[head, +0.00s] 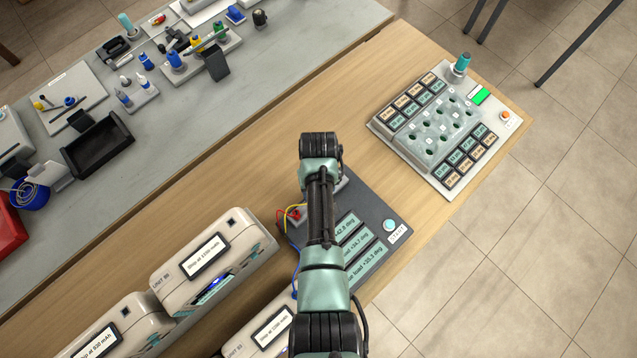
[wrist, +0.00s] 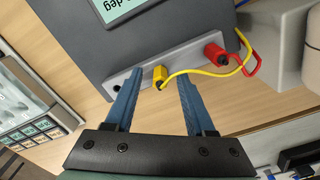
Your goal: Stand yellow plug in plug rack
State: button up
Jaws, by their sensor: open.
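The yellow plug (wrist: 160,76) sits at the middle of a grey strip with a dark hole, likely the plug rack (wrist: 138,80), in the wrist view. I cannot tell how deeply it is seated. A yellow cable runs from it to the right. A red plug (wrist: 215,54) stands at the strip's right end; it also shows in the head view (head: 295,214). My gripper (wrist: 158,75) is open, with one blue finger on each side of the yellow plug and a gap to each. In the head view my arm hides the fingers and the yellow plug.
The strip lies along a dark panel (head: 375,215) with teal readouts and a START button (head: 390,225). White units (head: 215,260) stand at lower left. A socket board (head: 440,125) lies at right. Bare wood (head: 250,150) lies between the panel and the grey bench.

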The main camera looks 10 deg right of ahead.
notch_tip(320, 180, up, 13)
jog(key=b, duration=0.1)
dwell(0.6)
jog(key=w+r+t+b, duration=0.2)
jog(key=w+r+t, duration=0.7)
jog(key=w+r, duration=0.5)
notch_tip(320, 180, up, 20)
jog(key=w+a+t+b, duration=0.1)
jog(key=t+b, duration=0.1)
jog(key=t, duration=0.5)
jog(key=s+a+r+t+b, duration=0.1)
jog(key=s+r+t, duration=0.4)
jog(key=s+r, duration=0.3)
jog(key=s+a+r+m+t+b, duration=0.1)
jog(key=s+r+t, duration=0.5)
jog(key=r, duration=1.1)
jog(key=s, duration=0.3)
